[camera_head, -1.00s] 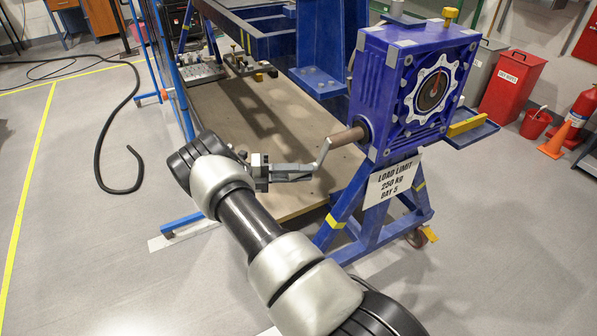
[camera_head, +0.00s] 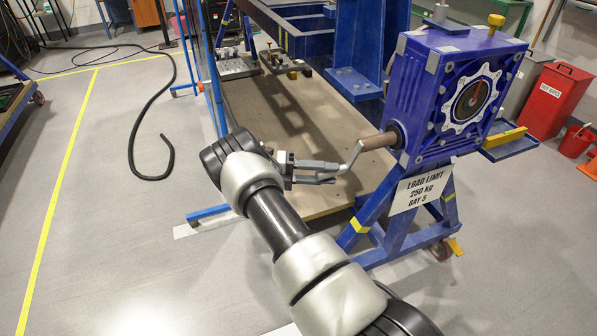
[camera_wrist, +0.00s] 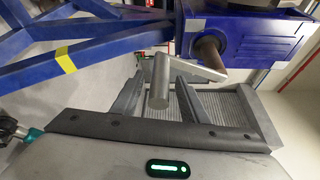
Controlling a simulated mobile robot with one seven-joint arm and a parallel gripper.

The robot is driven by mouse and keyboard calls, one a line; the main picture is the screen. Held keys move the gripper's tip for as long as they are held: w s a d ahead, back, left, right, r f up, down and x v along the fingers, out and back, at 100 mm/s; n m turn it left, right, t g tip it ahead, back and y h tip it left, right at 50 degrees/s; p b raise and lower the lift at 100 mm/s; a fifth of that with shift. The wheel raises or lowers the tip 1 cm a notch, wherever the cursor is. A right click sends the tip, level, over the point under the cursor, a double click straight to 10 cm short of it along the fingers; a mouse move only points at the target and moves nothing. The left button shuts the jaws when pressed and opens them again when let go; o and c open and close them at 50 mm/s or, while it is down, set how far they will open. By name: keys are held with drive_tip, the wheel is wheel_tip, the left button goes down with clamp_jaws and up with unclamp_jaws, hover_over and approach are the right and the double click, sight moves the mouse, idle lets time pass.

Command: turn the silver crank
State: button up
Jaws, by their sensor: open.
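The silver crank (camera_head: 352,158) hangs from a brown shaft (camera_head: 378,141) on the side of the blue gearbox (camera_head: 425,100), its arm slanting down and left. In the wrist view the crank's round silver handle (camera_wrist: 159,82) points towards me, with the crank arm (camera_wrist: 196,67) running to the brown shaft (camera_wrist: 209,52). My gripper (camera_head: 325,172) is at the crank's lower end in the head view. In the wrist view the fingers of my gripper (camera_wrist: 157,88) are open, one on each side of the handle. Visible gaps separate them from it. In the head view the fingers partly hide the handle.
The gearbox stands on a blue trestle (camera_head: 395,225) with a load limit sign (camera_head: 421,188). Blue frame posts (camera_head: 213,75) rise behind my arm. A black hose (camera_head: 165,105) lies on the floor at left. Grey floor (camera_head: 110,220) is clear at lower left.

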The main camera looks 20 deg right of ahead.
drive_tip(key=b+v, duration=0.7)
drive_tip(key=v, duration=0.9)
drive_tip(key=shift+b, duration=0.4)
drive_tip(key=shift+w, duration=0.1)
